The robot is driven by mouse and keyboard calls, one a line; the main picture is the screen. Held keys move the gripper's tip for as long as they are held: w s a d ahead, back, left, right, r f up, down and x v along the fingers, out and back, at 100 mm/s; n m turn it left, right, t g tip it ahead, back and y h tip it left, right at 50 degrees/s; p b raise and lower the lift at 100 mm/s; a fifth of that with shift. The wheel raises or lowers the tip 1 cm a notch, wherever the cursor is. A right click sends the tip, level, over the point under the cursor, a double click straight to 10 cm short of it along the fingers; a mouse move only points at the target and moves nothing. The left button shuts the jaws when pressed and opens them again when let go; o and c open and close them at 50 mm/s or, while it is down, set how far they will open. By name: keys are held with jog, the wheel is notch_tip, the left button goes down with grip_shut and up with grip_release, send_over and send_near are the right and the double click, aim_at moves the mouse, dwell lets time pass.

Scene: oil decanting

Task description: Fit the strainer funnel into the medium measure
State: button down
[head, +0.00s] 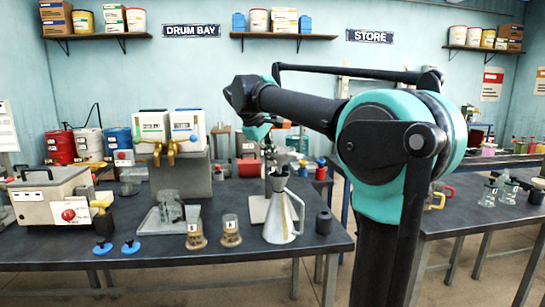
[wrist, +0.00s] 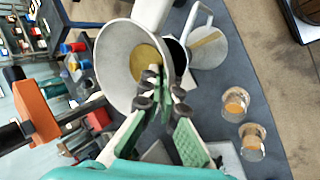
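The strainer funnel (wrist: 113,62) is a pale grey cone with a gold mesh (wrist: 145,63) inside; in the wrist view its wide mouth faces the camera. My gripper (wrist: 162,88), with green finger pads and dark tips, is shut on the near side of its rim. In the head view my gripper (head: 273,164) and the funnel (head: 278,183) are over the medium measure (head: 282,222), a conical metal jug with a side handle. The measure also shows in the wrist view (wrist: 208,48), behind and right of the funnel. The funnel's spout is hidden, so I cannot tell whether it is inside the measure's neck.
Two small glasses with amber contents (head: 196,232) (head: 230,232) stand left of the measure. A dark cylinder (head: 324,223) stands to its right. A stand's pale base (head: 258,209) is close behind. The bench front edge is close.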

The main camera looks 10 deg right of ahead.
jog(key=shift+f, duration=0.15)
jog(key=shift+f, duration=2.1)
jog(key=c, duration=1.6)
grip_release()
jog(key=shift+f, duration=0.1)
jog(key=shift+c, duration=0.2)
jog(key=v, duration=1.2)
